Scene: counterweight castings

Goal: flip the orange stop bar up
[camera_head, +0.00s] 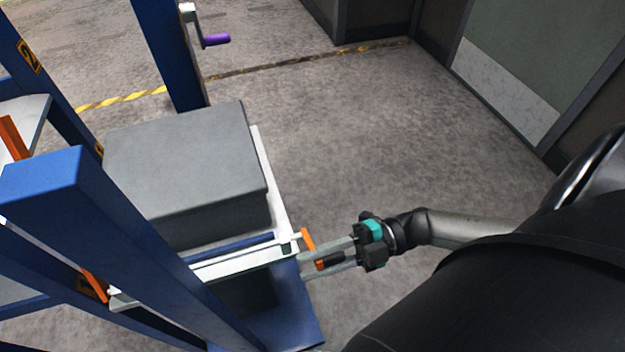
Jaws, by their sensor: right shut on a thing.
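An orange stop bar (308,239) is at the right front corner of the white shelf (277,188). It slants down to the right, passing behind one finger of my right gripper (308,266). The bar's exact tilt is hard to tell from above. My left gripper is not in view.
A large grey block (185,165) sits on the shelf. A blue post (90,215) crosses the left front. Other orange bars (95,285) show at left. A purple crank handle (216,40) is at the back. The floor right of the rack is clear.

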